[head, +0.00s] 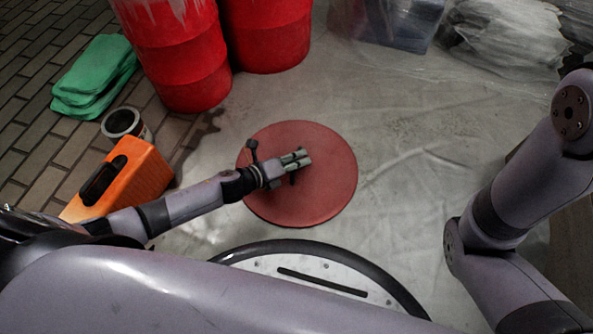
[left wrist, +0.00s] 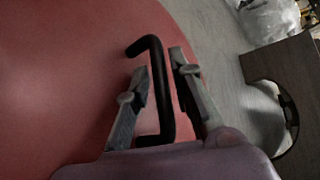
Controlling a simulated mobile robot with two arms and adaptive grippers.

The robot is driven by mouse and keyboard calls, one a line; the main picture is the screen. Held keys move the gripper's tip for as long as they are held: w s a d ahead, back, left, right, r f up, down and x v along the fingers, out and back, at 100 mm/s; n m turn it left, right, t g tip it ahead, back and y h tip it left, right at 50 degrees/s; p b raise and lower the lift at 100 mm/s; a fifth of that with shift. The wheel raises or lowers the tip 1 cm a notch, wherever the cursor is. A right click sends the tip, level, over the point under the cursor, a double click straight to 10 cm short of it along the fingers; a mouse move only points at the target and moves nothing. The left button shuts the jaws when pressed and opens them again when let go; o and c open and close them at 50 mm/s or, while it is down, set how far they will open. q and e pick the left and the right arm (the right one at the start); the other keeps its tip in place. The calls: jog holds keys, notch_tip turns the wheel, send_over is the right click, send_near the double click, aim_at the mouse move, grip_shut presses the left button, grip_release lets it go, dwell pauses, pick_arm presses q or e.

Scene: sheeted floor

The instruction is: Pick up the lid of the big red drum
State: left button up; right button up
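The lid is a flat, round, red disc (head: 325,195) lying on the sheeted floor. It fills the left of the left wrist view (left wrist: 60,80). Its black bar handle (left wrist: 158,75) stands up from it there; in the head view my gripper mostly hides the handle. My left gripper (head: 304,158) is over the lid. In the left wrist view its two fingers (left wrist: 159,62) are apart, one on each side of the handle, with gaps showing. My right arm shows at the right of the head view, but its gripper is out of view.
Two red drums (head: 175,55) (head: 268,35) stand behind the lid. An orange case (head: 140,178), an open can (head: 122,122) and folded green cloths (head: 95,75) are at left. Plastic-wrapped goods (head: 505,35) lie at the back right. Floor right of the lid is clear.

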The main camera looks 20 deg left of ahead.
pick_arm(q)
jog(key=shift+c, duration=0.5)
grip_shut()
jog(key=shift+r, duration=0.1)
dwell(0.4)
